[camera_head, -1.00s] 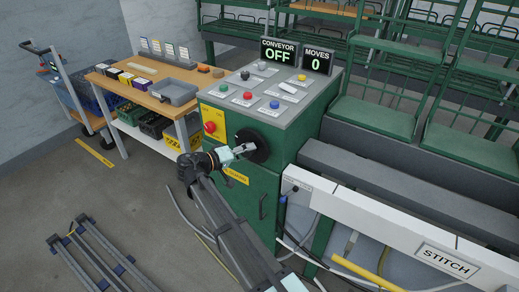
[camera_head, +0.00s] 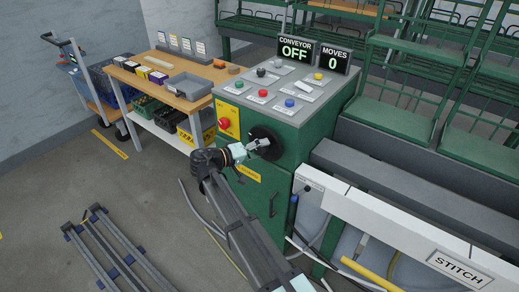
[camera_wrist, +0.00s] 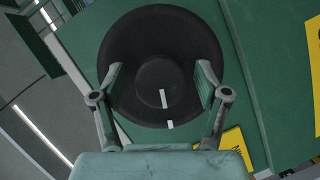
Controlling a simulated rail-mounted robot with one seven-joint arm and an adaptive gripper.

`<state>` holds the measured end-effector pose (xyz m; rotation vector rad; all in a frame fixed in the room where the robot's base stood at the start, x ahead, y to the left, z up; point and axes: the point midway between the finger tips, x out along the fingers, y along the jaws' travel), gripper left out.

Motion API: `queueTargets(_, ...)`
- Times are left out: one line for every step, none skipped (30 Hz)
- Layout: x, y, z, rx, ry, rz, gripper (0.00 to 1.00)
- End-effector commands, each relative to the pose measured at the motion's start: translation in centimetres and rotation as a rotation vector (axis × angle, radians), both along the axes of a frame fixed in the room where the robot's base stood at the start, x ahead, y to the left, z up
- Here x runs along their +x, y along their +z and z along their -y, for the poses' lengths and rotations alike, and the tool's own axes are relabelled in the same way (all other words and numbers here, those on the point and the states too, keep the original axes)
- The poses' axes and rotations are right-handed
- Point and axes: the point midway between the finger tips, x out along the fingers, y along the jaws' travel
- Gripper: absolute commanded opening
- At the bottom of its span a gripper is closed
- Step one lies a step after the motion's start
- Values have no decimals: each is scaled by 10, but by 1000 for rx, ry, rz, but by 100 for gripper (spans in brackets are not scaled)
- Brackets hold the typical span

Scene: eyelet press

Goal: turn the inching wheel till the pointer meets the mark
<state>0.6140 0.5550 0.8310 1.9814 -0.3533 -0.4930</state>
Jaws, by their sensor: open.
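The inching wheel is a black disc (camera_head: 277,151) on the front of the green press cabinet. It also shows in the wrist view (camera_wrist: 160,30), with a raised round hub. A white pointer line (camera_wrist: 163,98) is on the hub. A separate white mark (camera_wrist: 169,124) sits at the disc's lower edge, slightly right of the pointer's line, with a gap between. My gripper (camera_head: 262,144) is at the wheel. In the wrist view my gripper (camera_wrist: 160,78) is open, one finger either side of the hub, with visible space between. Contact with the wheel cannot be told.
The cabinet top (camera_head: 258,112) carries coloured buttons. A red button (camera_head: 224,124) on a yellow plate is left of the wheel. Displays read CONVEYOR OFF (camera_head: 296,49) and MOVES 0 (camera_head: 333,60). A white STITCH beam (camera_head: 400,225) is at right, a wooden bench (camera_head: 200,75) at left.

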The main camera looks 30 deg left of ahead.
Motion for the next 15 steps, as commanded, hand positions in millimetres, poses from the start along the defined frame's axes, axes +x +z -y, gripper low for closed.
queueTargets(-1,0,-1,0,0,0,74)
queueTargets(-3,1,-2,0,1,0,74)
queueTargets(-5,1,-3,0,1,0,74)
queueTargets(-7,1,-4,0,1,0,74)
queueTargets(-10,2,-5,0,1,0,74)
queueTargets(-14,3,-8,0,2,0,74)
queueTargets(-18,4,-10,0,2,0,74)
queueTargets(-23,5,-12,0,2,0,74)
queueTargets(-29,6,-15,1,3,-1,74)
queueTargets(-34,7,-18,1,3,0,74)
queueTargets(-39,8,-21,0,2,0,74)
queueTargets(-46,10,-25,0,3,1,74)
queueTargets(-51,11,-27,1,3,0,74)
queueTargets(-56,12,-30,1,3,0,74)
queueTargets(-63,14,-33,0,2,0,74)
